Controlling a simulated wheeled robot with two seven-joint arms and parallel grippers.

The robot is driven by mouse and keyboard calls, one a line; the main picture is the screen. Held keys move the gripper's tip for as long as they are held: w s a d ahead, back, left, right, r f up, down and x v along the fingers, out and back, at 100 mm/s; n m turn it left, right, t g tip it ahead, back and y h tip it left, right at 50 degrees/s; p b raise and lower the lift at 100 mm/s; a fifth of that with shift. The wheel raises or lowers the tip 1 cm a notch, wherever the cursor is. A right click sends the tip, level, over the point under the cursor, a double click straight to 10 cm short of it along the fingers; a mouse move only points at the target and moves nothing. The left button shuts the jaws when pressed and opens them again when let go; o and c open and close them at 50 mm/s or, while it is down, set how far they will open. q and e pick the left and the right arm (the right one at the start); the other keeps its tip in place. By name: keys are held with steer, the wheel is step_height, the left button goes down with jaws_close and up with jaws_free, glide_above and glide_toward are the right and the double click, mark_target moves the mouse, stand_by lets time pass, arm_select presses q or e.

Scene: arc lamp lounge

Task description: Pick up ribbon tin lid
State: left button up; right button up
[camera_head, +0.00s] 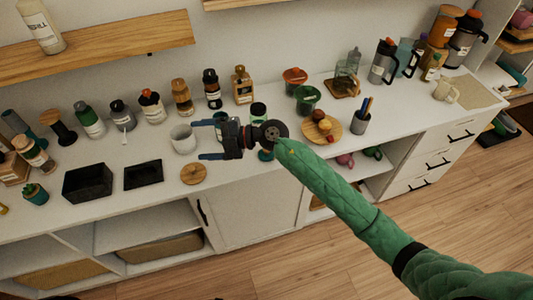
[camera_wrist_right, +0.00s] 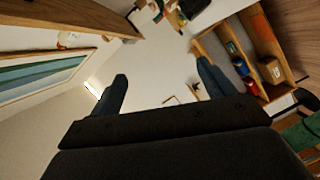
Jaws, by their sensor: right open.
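A round tan wooden disc (camera_head: 194,173), which looks like the ribbon tin lid, lies flat on the white counter near its front edge in the head view. A white open-topped tin or cup (camera_head: 182,142) stands just behind it. My right gripper (camera_head: 204,139) is open and empty, its fingers pointing left towards the white tin, above and to the right of the disc. In the right wrist view, the open fingers (camera_wrist_right: 163,85) have nothing between them, and I cannot make out the disc. My left gripper is not in view.
A black box (camera_head: 87,184) and a black tray (camera_head: 143,173) sit left of the disc. Several bottles and jars line the back of the counter (camera_head: 130,208). A round wooden board (camera_head: 338,126) with small items and a pen cup (camera_head: 360,123) stand to the right.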

steer(key=w+d+f+h, duration=0.3)
steer(key=d+h, duration=0.2)
steer(key=w+d+f+h, duration=0.4)
steer(key=d+h, duration=0.2)
steer(key=w+d+f+h, duration=0.3)
steer(key=d+f+h, duration=0.1)
steer(key=d+h, duration=0.1)
steer(key=shift+w+d+f+h, duration=0.15)
steer(key=shift+w+d+h, duration=0.25)
steer(key=shift+d, duration=0.15)
steer(key=shift+f+p, duration=0.55)
steer(key=shift+f, duration=0.55)
steer(key=f+p, duration=0.2)
steer(key=f, duration=0.1)
steer(key=f+p, duration=0.1)
steer(key=shift+w+f+p, duration=0.25)
steer(key=shift+w+p, duration=0.1)
steer(key=shift+p, duration=0.05)
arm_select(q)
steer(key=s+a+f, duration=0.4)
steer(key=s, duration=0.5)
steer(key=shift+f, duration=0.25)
arm_select(e)
steer(key=shift+f, duration=0.35)
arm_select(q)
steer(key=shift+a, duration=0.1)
